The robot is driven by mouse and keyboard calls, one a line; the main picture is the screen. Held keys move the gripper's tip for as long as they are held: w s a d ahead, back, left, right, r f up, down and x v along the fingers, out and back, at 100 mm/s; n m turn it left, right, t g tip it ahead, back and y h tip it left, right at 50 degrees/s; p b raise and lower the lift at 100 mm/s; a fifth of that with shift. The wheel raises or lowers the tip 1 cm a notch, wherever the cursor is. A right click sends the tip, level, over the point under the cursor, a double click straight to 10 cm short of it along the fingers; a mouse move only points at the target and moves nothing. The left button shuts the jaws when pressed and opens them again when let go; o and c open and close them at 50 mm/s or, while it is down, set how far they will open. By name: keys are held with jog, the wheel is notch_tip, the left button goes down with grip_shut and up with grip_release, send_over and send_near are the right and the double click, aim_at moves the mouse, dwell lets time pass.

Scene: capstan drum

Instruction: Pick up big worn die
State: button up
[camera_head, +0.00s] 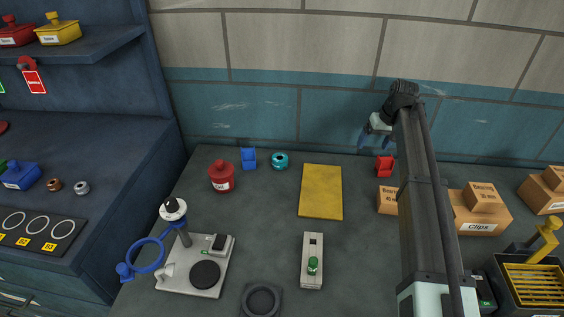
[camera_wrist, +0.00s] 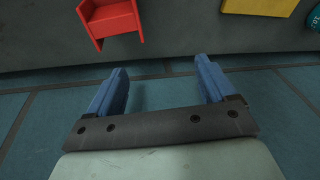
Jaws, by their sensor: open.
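No label in view names the big worn die, so I cannot tell for certain which thing it is. Round, ring-like candidates are a teal piece with a central hole (camera_head: 280,160) at the back of the bench and, on the left counter, a small brown ring (camera_head: 54,185) and a small silver ring (camera_head: 82,188). The teal piece also shows at the right edge of the wrist view (camera_wrist: 314,17). My gripper (camera_head: 375,140) is open and empty near the back wall, above and behind the red holder (camera_head: 384,166). Its blue fingers are spread in the wrist view (camera_wrist: 161,68).
A yellow mat (camera_head: 320,192) lies mid-bench. A red jar (camera_head: 222,177), blue holder (camera_head: 249,158), grey fixture (camera_head: 312,260) and white-based device (camera_head: 196,267) stand around it. Cardboard boxes (camera_head: 480,216) and a yellow-grilled bin (camera_head: 535,282) occupy the right.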

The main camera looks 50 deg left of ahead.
jog(key=s+a+n, duration=0.1)
jog(key=s+a, duration=0.2)
jog(key=s, duration=0.1)
jog(key=s+a+n+h, duration=0.1)
jog(key=s+a+n, duration=0.1)
jog(key=s, duration=0.3)
jog(key=s+a+n, duration=0.1)
jog(key=s+a, duration=0.3)
jog(key=a, duration=0.1)
jog(key=shift+s+r+n+h, duration=0.3)
jog(key=shift+r+h, duration=0.05)
jog(key=shift+h, duration=0.05)
jog(key=s+a+r+n+h, duration=0.1)
jog(key=s+a+r+n, duration=0.1)
jog(key=s+a+r, duration=0.3)
jog(key=s+a+r+n, duration=0.1)
jog(key=s+a+r, duration=0.15)
jog(key=s, duration=0.45)
send_over(280, 158)
jog(key=s, duration=0.1)
jog(key=f, duration=0.8)
jog(key=shift+d+f, duration=0.35)
jog(key=shift+d, duration=0.05)
jog(key=shift+w+f, duration=0.2)
jog(key=shift+f, duration=2.55)
jog(key=shift+a, duration=0.1)
jog(key=c, duration=1.5)
